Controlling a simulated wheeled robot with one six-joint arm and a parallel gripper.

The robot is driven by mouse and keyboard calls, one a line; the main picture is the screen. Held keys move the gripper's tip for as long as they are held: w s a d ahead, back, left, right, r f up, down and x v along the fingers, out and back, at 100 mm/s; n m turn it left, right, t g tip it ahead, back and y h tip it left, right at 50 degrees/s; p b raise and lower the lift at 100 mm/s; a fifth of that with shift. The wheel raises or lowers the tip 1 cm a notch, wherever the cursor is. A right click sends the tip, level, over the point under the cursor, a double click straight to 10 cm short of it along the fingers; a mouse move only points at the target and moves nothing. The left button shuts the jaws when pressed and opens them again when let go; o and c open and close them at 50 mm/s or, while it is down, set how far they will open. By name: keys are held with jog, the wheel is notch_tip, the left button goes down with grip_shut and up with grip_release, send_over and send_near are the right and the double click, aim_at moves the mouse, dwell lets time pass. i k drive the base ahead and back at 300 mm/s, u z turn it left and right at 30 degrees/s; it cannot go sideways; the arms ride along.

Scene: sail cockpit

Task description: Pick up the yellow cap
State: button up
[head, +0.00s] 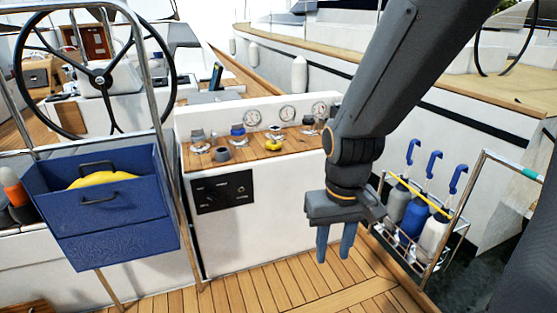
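A small yellow cap (274,144) sits on the wooden top of the white console (238,235), towards its middle right. My gripper (333,256) hangs in front of the console's right side, lower in the picture than the cap and to its right. Its two blue-grey fingers point down and stand apart, with nothing between them. The gripper is clear of the cap and does not cover it.
Grey caps (222,154) and a blue cap (237,131) stand near the yellow one, with round gauges (287,114) behind. A blue bin (120,230) holding something yellow is left. A rack of bottles (412,218) is right. The deck (290,290) in front looks clear.

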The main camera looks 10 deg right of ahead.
aim_at(269, 145)
jog(key=z, duration=1.05)
jog(key=i, duration=1.7)
jog(key=u, duration=1.15)
jog(key=i, duration=0.75)
jog(key=u, duration=0.85)
